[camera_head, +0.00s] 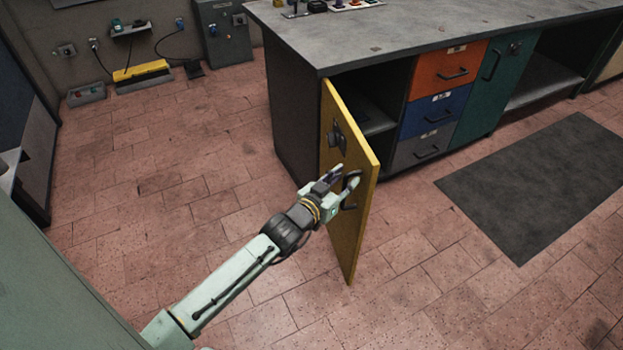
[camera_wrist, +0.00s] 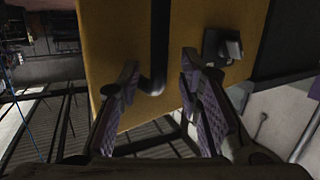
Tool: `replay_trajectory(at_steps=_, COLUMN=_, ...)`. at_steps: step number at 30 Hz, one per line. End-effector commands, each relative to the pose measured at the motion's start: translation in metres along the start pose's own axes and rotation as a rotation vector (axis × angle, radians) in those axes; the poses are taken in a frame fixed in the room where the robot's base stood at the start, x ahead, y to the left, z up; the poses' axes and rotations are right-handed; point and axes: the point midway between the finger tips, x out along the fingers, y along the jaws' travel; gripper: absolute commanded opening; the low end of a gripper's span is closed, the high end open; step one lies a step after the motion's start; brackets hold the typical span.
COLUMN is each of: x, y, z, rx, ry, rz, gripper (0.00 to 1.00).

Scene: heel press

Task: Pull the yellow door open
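The yellow door (camera_head: 352,225) stands swung out from the left end of the workbench, with the dark cabinet inside showing behind it. Its dark handle (camera_head: 352,188) is on the face towards my arm, near the free edge. My gripper (camera_head: 345,180) is at the handle. In the wrist view the yellow door (camera_wrist: 120,40) fills the upper middle. The handle bar (camera_wrist: 159,45) lies between the two spread fingers of my gripper (camera_wrist: 160,80), with gaps on both sides. I cannot tell how deep the bar sits between them.
A dark latch-like fitting (camera_head: 337,136) sits on the door nearer the hinge. The workbench (camera_head: 400,45) has orange, blue and grey drawers and a green door (camera_head: 490,90) to the right. A dark mat (camera_head: 540,185) lies on the tiles. The floor left of the door is clear.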

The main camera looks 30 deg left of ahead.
Motion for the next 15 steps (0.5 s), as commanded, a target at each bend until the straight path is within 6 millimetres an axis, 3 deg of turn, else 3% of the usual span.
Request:
replay_trajectory(at_steps=1, x=-0.004, y=-0.003, z=-0.013, rx=0.005, ry=0.026, rz=0.002, gripper=0.32)
replay_trajectory(at_steps=15, x=-0.024, y=-0.026, z=-0.012, rx=0.002, ry=0.024, rz=-0.002, gripper=0.32)
